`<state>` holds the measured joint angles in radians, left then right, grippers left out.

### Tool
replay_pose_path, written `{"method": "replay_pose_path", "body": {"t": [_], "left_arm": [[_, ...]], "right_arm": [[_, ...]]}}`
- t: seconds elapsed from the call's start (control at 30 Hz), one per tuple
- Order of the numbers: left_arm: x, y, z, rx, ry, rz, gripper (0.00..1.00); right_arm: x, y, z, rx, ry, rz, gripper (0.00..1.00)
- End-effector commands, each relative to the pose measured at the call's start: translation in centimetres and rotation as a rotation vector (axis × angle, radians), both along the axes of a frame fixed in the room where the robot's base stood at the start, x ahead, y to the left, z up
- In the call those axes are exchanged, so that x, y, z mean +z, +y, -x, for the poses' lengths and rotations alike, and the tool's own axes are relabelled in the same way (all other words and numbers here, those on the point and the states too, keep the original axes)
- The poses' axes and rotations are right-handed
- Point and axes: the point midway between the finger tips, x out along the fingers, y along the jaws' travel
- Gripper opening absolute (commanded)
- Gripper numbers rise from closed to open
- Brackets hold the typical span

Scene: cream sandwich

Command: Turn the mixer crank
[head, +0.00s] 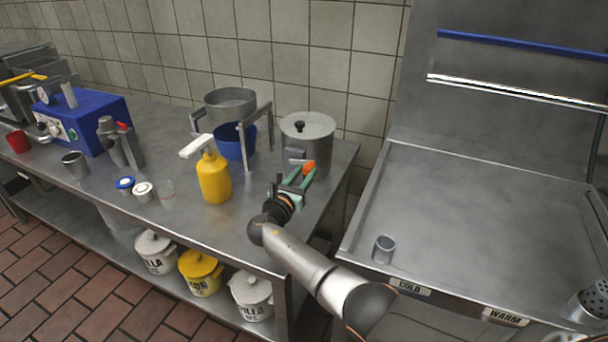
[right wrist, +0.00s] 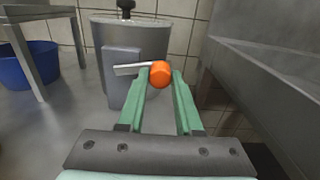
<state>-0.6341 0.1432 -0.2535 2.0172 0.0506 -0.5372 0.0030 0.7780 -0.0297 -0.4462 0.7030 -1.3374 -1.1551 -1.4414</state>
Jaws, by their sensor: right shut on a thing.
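The mixer (head: 311,128) is a steel pot with a black-knobbed lid at the right end of the steel counter. It also shows in the right wrist view (right wrist: 122,50), with a grey box on its front. A flat metal crank (right wrist: 131,69) comes out of the box and ends in an orange handle (right wrist: 160,75). The handle also shows in the head view (head: 309,167). My right gripper (head: 299,178) has its green fingers shut on the orange handle, one on each side. My left gripper is not in view.
A yellow pump bottle (head: 214,178), a blue bowl (head: 228,143) under a metal stand (head: 246,147) and a blue machine (head: 85,122) stand on the counter (head: 240,219). To the right is a steel basin (head: 470,215) with a small metal cup (head: 384,249).

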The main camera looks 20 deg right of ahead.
Motion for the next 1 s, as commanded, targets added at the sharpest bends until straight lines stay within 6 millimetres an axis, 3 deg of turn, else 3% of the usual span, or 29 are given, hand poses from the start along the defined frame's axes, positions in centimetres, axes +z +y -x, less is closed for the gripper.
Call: {"method": "replay_pose_path", "body": {"t": [0.43,0.77,0.8,0.9,1.0], "left_arm": [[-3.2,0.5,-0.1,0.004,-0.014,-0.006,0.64],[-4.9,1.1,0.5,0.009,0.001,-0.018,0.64],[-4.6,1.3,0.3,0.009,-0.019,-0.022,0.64],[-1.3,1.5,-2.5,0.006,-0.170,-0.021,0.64],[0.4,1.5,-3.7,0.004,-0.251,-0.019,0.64]], "right_arm": [[-2.5,-0.1,0.1,0.000,-0.234,-0.206,0.00],[-3.2,0.0,-0.1,0.000,-0.361,-0.321,0.00],[-3.3,0.1,-0.1,0.000,-0.371,-0.331,0.00],[-3.4,0.1,-0.2,0.000,-0.394,-0.350,0.00],[-3.5,0.1,-0.2,0.000,-0.411,-0.367,0.00]]}}
